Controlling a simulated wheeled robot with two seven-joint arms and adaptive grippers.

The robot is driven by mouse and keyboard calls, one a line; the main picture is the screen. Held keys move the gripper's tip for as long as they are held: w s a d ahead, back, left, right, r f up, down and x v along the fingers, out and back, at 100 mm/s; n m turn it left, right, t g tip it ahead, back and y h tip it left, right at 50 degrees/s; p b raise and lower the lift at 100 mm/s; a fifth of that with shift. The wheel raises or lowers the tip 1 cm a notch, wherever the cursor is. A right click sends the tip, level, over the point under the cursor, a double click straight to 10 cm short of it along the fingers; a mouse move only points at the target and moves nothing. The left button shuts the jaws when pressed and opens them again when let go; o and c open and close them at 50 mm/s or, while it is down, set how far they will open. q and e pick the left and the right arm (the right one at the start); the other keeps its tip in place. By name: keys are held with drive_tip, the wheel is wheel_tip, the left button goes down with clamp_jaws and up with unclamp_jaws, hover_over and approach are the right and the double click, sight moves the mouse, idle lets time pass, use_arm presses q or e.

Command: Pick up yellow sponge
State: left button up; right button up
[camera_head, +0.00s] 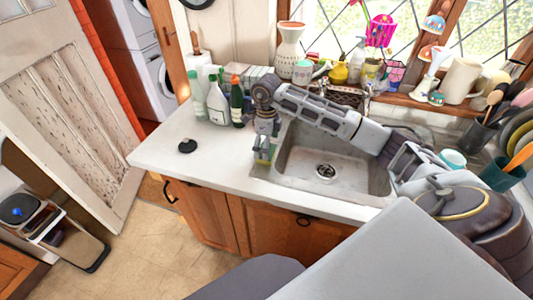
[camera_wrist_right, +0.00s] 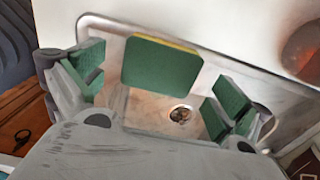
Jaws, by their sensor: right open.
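The sponge (camera_wrist_right: 162,62) shows in the right wrist view as a green rounded slab with a thin yellow edge. It overlaps the rim of the sink in that view. My right gripper (camera_wrist_right: 157,88) is open, with a green-padded finger on each side of the sponge and visible gaps between. In the head view my right arm reaches left across the sink, and the right gripper (camera_head: 264,150) points down at the sink's left edge. Green and yellowish patches show there, and I cannot separate sponge from finger pads. My left gripper is not in view.
The metal sink basin (camera_head: 330,170) with its drain lies under my right arm. Bottles (camera_head: 217,103) stand left of the gripper. A small black object (camera_head: 187,146) lies on the mostly clear white counter (camera_head: 190,168). The windowsill and right counter are crowded with pots and utensils.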

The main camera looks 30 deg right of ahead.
wheel_tip(320, 180, down, 3)
drive_tip(key=shift+r, duration=0.2)
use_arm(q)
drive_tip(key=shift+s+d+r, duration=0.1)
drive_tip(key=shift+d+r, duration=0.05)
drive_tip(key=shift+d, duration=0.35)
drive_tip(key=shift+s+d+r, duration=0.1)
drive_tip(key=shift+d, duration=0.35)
use_arm(e)
drive_tip(key=shift+f, duration=0.25)
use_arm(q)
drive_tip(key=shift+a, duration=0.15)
use_arm(e)
drive_tip(key=shift+c, duration=0.3)
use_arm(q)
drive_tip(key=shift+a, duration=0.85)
use_arm(e)
drive_tip(key=c, duration=0.6)
